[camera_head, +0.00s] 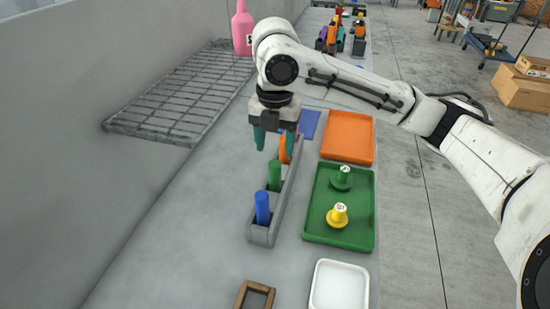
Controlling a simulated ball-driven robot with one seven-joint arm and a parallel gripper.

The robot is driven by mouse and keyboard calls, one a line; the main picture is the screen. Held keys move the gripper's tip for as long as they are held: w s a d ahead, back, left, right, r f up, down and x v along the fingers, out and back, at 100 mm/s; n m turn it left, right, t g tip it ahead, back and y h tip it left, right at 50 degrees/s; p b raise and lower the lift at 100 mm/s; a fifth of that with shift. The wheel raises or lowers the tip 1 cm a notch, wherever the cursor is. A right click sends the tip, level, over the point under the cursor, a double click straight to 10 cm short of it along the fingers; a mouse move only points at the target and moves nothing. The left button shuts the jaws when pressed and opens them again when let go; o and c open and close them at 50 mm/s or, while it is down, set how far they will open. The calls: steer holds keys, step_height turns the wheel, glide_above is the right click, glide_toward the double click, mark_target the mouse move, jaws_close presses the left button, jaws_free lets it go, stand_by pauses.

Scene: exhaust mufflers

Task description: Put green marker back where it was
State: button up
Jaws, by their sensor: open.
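The green marker (274,175) stands upright in the grey holder (262,237). It is between a blue marker (262,207) nearer the front and an orange marker (284,154) farther back. My gripper (275,143) points down, with its two teal fingers apart. Its fingers show just above and behind the green marker in the picture, with nothing seen held between them. The gripper partly hides the back of the holder and the orange marker.
Right of the holder, a green tray (318,225) carries a green and a yellow knobbed piece. An orange tray (347,138) lies behind it. A white tray (339,287) and a wooden frame (243,296) are in front. A wire rack (175,90) and pink bottle (242,30) are left.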

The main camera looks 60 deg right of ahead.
steer(key=shift+r, duration=1.4)
stand_by(0.4)
